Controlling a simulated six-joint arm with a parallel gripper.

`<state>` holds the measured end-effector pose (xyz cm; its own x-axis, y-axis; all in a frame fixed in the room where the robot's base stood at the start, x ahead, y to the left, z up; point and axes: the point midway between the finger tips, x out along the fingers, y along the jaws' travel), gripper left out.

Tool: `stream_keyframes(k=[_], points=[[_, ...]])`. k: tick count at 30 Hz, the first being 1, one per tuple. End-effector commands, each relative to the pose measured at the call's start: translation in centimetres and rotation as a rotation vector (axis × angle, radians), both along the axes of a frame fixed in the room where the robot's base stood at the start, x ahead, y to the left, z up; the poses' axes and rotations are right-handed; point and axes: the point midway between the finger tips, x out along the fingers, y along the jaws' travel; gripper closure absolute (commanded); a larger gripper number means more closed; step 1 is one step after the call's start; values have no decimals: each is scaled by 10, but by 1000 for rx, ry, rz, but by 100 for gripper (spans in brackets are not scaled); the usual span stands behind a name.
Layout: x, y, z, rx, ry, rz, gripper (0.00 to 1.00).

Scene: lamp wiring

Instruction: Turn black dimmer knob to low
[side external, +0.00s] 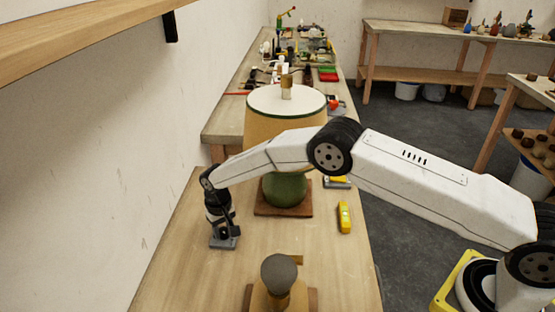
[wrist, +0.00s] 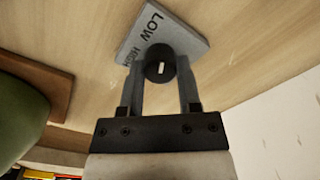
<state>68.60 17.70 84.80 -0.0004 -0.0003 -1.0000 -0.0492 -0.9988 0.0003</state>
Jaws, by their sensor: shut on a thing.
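The black dimmer knob (wrist: 160,64) has a white mark on its face and sits on a grey plate (wrist: 172,22) lettered LOW and HIGH. In the wrist view the white mark stands roughly upright in the picture. My gripper (wrist: 161,72) is around the knob, one finger on each side, shut on it. In the side external view the plate (side external: 224,242) lies on the table near the wall, and my gripper (side external: 221,226) points down onto it. The knob is hidden by the gripper there.
A lamp with a green base (side external: 284,189) and tan shade (side external: 262,125) stands behind my arm. A yellow tool (side external: 345,217) lies to its right. A round-topped grey object (side external: 278,273) stands at the front. The bench around the plate is clear.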

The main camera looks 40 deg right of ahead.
Motion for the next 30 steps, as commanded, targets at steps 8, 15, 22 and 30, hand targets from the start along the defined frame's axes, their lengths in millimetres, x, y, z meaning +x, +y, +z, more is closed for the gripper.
stream_keyframes(k=[8, 15, 22, 30], points=[[1, 0, 0, 0, -2, 63, 100], [1, 0, 0, 0, -2, 67, 100], [0, 0, 0, 0, -2, 66, 22], [0, 0, 0, 0, -1, 65, 22]])
